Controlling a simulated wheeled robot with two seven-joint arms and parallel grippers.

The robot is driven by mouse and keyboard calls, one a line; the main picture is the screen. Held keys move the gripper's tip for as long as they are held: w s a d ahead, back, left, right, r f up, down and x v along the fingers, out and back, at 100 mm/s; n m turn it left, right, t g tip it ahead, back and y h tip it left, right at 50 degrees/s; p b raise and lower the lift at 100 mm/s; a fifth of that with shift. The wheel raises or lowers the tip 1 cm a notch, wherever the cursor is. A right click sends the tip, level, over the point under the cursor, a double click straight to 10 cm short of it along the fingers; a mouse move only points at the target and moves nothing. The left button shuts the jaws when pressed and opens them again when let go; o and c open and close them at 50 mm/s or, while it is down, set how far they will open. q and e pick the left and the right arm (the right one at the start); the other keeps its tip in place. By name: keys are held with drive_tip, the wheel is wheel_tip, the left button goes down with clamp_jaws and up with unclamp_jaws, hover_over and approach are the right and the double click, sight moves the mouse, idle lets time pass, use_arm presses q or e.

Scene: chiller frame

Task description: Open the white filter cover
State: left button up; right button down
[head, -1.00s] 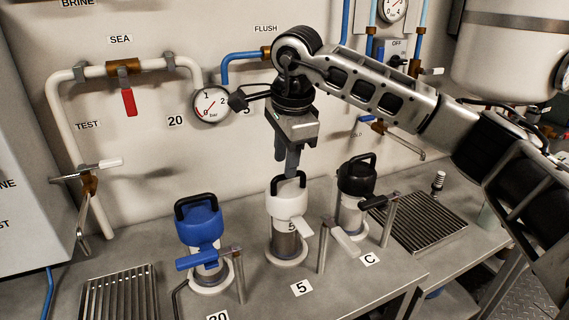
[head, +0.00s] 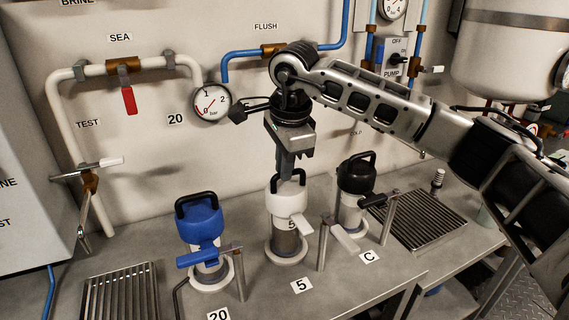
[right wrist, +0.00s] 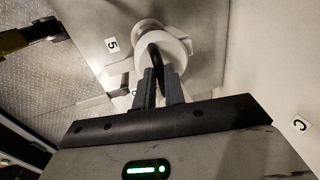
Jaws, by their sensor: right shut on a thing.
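The white filter cover (head: 288,203) sits on top of the middle filter housing (head: 288,243), above the label 5. It has a black loop handle on top and a white tab (head: 302,224) at its lower right. My right gripper (head: 287,176) comes down from above and is shut on the black handle. In the right wrist view the fingers (right wrist: 160,78) pinch the handle (right wrist: 154,58), with the white cover (right wrist: 178,47) beyond. The cover looks upright and seated on its housing.
A blue-covered filter (head: 200,222) stands to the left, with a blue lever across its front. A black-covered filter (head: 356,176) stands close on the right. A white lever (head: 345,239) on a post (head: 323,245) points right, clear of the white cover. Drain grates (head: 120,296) flank the filters.

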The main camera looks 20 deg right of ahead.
drive_tip(key=shift+w+r+p, duration=0.6)
drive_tip(key=shift+w+r, duration=0.2)
drive_tip(key=shift+w, duration=0.3)
drive_tip(key=shift+w+a+r+p, duration=0.15)
drive_tip(key=shift+w+p, duration=0.15)
drive_tip(key=shift+w, duration=0.3)
drive_tip(key=shift+w+d+r+p, duration=0.15)
drive_tip(key=shift+w+p, duration=0.15)
drive_tip(key=shift+w, duration=0.3)
use_arm(q)
drive_tip(key=shift+s+a+r+p, duration=0.1)
drive_tip(key=shift+a+r+p, duration=0.1)
drive_tip(key=shift+r+p, duration=0.25)
drive_tip(key=shift+s+a+r+p, duration=0.15)
drive_tip(key=shift+r+p, duration=0.15)
drive_tip(key=shift+r, duration=0.15)
use_arm(e)
drive_tip(key=w, duration=0.2)
drive_tip(key=shift+w+a, duration=0.15)
drive_tip(key=shift+w, duration=0.25)
use_arm(q)
drive_tip(key=shift+w, duration=0.1)
use_arm(e)
drive_tip(key=c, duration=1.5)
unclamp_jaws()
use_arm(q)
drive_tip(key=shift+f, duration=0.1)
